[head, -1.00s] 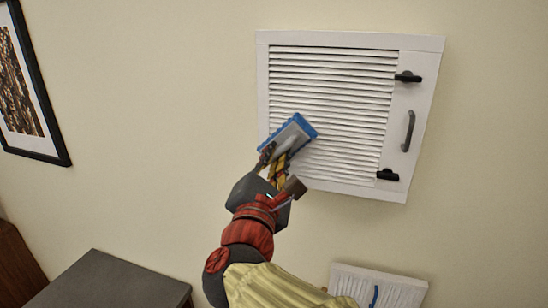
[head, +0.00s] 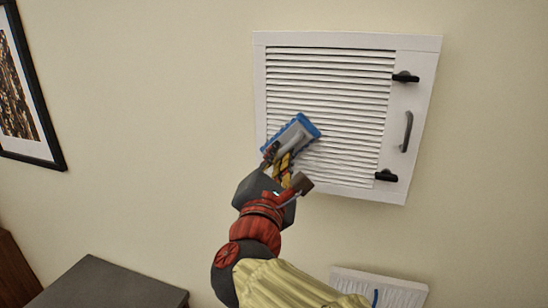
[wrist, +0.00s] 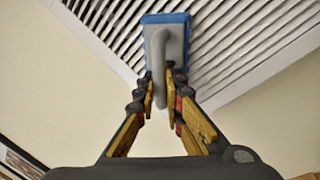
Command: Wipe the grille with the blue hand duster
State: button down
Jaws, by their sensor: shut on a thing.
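The grille (head: 335,95) is a white louvred panel in a white frame on the wall, with two black latches and a grey handle on its right side. It also fills the top of the wrist view (wrist: 250,35). The blue hand duster (head: 307,126) has a grey back and handle and lies over the lower left louvres. In the wrist view the duster (wrist: 167,18) covers the slats near the frame's edge; whether it touches them I cannot tell. My gripper (head: 283,160) is shut on the duster's handle, seen between the fingers in the wrist view (wrist: 160,95).
A framed picture (head: 22,90) hangs on the wall at the left. A dark grey cabinet top (head: 105,285) stands at the lower left. A second white slatted panel (head: 400,292) is low at the right, partly behind my arm. The wall around the grille is bare.

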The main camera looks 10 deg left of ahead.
aim_at(294, 157)
jog(key=shift+s+d+b, duration=0.1)
jog(key=shift+d+b, duration=0.9)
jog(key=shift+d, duration=0.55)
jog(key=shift+b, duration=0.35)
jog(key=shift+a, duration=0.1)
jog(key=shift+w+a+b, duration=0.2)
jog(key=shift+a+b, duration=0.1)
jog(key=shift+a, duration=1.65)
jog(key=s+b, duration=0.1)
jog(key=s, duration=0.5)
jog(key=shift+a, duration=0.2)
jog(key=shift+s, duration=0.1)
